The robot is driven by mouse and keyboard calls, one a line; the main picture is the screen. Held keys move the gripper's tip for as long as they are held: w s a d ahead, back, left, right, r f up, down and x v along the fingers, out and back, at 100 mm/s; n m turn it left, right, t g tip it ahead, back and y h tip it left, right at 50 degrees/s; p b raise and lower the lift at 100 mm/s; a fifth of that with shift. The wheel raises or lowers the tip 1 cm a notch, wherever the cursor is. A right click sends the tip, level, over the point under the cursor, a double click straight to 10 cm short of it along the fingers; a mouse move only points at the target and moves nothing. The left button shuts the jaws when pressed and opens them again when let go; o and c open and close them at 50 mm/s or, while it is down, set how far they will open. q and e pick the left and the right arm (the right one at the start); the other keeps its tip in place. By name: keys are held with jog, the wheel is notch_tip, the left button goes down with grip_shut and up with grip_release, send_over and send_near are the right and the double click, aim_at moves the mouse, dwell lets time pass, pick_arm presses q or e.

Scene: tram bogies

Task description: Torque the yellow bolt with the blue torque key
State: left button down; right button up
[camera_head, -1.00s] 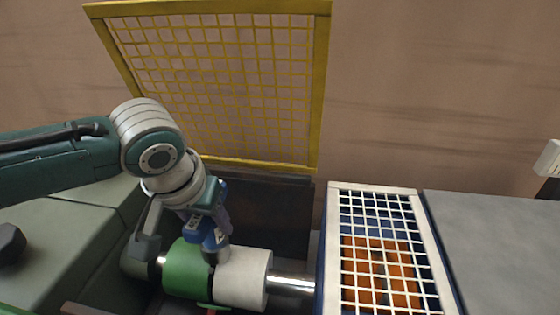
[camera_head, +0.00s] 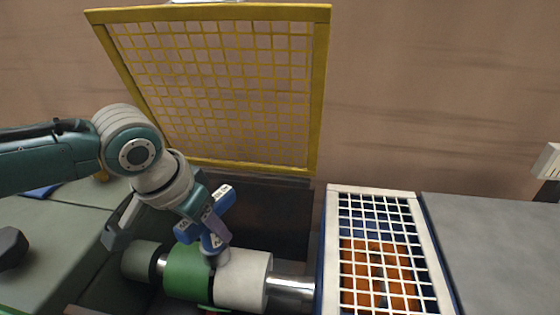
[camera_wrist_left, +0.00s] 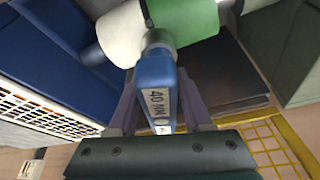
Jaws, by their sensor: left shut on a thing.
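My left gripper (camera_head: 213,222) is shut on the blue torque key (camera_head: 222,200), whose blue body sticks out on both sides of the fingers. In the left wrist view the key (camera_wrist_left: 155,72) shows a "40 NM" label between the fingers (camera_wrist_left: 155,105). Its grey socket end (camera_wrist_left: 158,40) meets the shaft where the green sleeve (camera_head: 188,272) and white sleeve (camera_head: 243,280) join. I cannot see the yellow bolt there; the socket would hide anything beneath it. My right gripper is not in view.
A yellow mesh guard (camera_head: 322,90) stands tilted open behind the shaft. A white grille (camera_head: 427,255) over orange parts lies to the right, beside a grey top (camera_head: 490,240). On the green-grey surface at left lie a blue item (camera_head: 40,191) and a dark knob (camera_head: 10,247).

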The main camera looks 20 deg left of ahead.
pick_arm(q)
jog(key=shift+w+m, duration=0.1)
jog(key=shift+m, duration=0.5)
notch_tip(320, 180, up, 6)
jog(key=p, duration=0.6)
jog(key=shift+r, duration=0.15)
